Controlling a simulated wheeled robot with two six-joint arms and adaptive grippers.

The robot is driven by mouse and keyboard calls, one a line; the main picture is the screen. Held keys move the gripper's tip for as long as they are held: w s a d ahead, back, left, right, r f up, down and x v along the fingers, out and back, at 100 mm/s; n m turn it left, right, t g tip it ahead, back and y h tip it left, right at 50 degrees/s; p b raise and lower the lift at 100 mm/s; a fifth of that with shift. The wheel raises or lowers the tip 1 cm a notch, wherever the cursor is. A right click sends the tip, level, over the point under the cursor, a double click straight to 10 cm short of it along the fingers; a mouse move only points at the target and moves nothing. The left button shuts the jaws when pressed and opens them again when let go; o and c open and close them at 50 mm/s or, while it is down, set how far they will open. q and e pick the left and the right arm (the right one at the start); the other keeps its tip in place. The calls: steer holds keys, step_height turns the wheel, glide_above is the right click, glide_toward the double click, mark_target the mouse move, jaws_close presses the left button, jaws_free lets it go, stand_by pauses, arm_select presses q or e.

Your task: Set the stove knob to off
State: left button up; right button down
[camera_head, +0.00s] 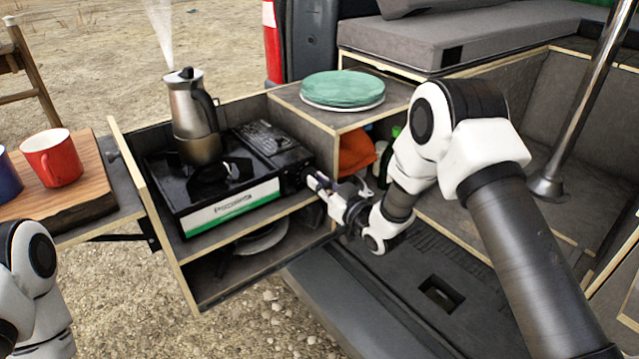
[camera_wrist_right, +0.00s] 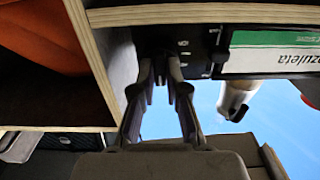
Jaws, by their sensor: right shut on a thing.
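The black camping stove (camera_head: 235,212) with a green and white front label sits on the upper shelf of the pull-out wooden unit. A metal moka pot (camera_head: 195,110) stands on its burner, with steam rising from the top. My right gripper (camera_head: 314,182) reaches in from the right to the stove's right end, where the knob is. In the right wrist view, its two fingers (camera_wrist_right: 166,75) are close together against the dark control panel (camera_wrist_right: 190,48). They are shut on the knob, which they mostly hide, so its setting cannot be read. My left gripper is out of view.
The unit's side panel (camera_head: 155,220) stands left of the stove. A green plate stack (camera_head: 342,88) sits on the counter behind my right gripper. A red mug (camera_head: 52,157) and a blue mug (camera_head: 8,172) stand on a wooden board at left. An orange cloth (camera_head: 354,152) lies in the cubby.

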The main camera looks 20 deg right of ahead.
stand_by(0.4)
steer(key=c, duration=1.2)
jaws_free()
steer(key=v, duration=1.2)
